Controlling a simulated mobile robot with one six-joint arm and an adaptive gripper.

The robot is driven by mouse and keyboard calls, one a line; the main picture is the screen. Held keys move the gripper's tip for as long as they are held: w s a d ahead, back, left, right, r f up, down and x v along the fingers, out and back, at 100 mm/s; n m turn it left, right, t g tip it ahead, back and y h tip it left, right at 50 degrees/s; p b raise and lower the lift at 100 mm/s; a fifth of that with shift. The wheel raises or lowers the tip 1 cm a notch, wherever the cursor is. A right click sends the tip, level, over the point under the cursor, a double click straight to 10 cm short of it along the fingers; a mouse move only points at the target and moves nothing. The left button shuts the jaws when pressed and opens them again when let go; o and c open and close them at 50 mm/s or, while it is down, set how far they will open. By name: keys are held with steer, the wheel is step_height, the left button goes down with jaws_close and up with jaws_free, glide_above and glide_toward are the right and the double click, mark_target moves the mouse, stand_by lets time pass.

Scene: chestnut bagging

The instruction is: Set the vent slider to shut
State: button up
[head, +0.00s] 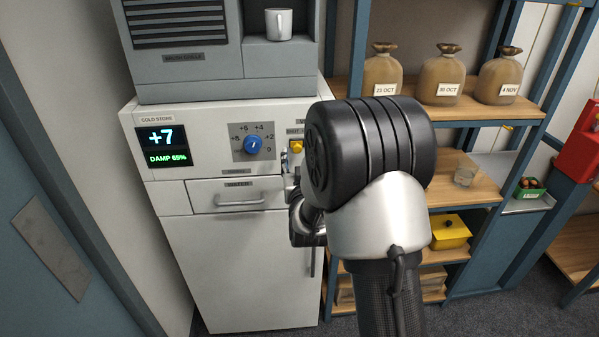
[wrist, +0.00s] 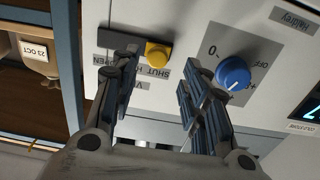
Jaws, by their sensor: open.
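The vent slider has a yellow knob (wrist: 158,54) on a dark track on the white cold store's front; the wrist view shows this front upside down. The knob is at the right end of the visible track there, by partly covered lettering that includes SHUT. In the head view the yellow knob (head: 297,147) shows just left of my arm; the rest of the slider is mostly hidden. My gripper (wrist: 163,65) is open and empty, its fingers pointing at the panel. The knob appears between the fingertips in the wrist view; I see no clear contact.
The blue dial (wrist: 233,73) is close to one finger, and it shows in the head view (head: 254,145) too. A drawer (head: 237,196) with a bar handle is below. A mug (head: 279,24) stands above. Shelves with labelled sacks (head: 443,76) are at the right.

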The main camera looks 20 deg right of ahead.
steer(key=v, duration=0.8)
steer(key=shift+s, duration=0.3)
steer(key=shift+a+r, duration=0.1)
steer(key=s+a+f+n+g+y+b, duration=0.2)
steer(key=s+a+g+y+b, duration=0.35)
steer(key=s, duration=0.45)
steer(key=s+a+f+g, duration=0.1)
steer(key=s+g, duration=0.1)
steer(key=s, duration=0.5)
steer(key=s+a+f+g+b, duration=0.1)
steer(key=s+g, duration=0.2)
steer(key=s, duration=0.5)
steer(key=s+a+f+n+g+b, duration=0.1)
steer(key=s+a+g, duration=0.1)
steer(key=s, duration=0.6)
steer(key=shift+f, duration=0.4)
